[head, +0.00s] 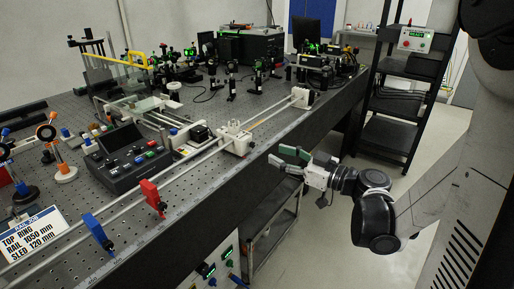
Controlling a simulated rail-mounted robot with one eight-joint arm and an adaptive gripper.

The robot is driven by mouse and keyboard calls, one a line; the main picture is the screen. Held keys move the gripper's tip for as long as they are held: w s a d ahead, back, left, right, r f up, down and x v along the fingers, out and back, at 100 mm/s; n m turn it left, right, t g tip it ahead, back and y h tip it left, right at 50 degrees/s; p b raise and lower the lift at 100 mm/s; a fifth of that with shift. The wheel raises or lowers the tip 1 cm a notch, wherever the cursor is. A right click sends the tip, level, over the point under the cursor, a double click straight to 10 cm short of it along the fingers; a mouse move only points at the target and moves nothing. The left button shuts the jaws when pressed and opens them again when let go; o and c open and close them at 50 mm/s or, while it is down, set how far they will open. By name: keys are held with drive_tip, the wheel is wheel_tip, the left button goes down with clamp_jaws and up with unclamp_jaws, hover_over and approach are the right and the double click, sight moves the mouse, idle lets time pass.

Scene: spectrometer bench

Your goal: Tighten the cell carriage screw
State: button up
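A white carriage (236,138) sits on the long pale rail (200,160) that runs along the bench's front edge. It looks like the cell carriage, but no label on it can be read. Its screw is too small to make out. My gripper (277,154) is off the bench's front edge, to the right of the carriage and apart from it. Its two green-padded fingers point left toward the bench. They are spread with a gap between them, and nothing shows in the gap.
A red clamp (152,195) and a blue clamp (97,230) are on the rail's near part. A dark control box (130,160) and optics crowd the bench behind. A black rack (400,100) stands right; floor between is clear.

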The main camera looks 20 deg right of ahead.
sight(254, 145)
drive_tip(key=b+x, duration=0.1)
drive_tip(key=x, duration=0.7)
clamp_jaws()
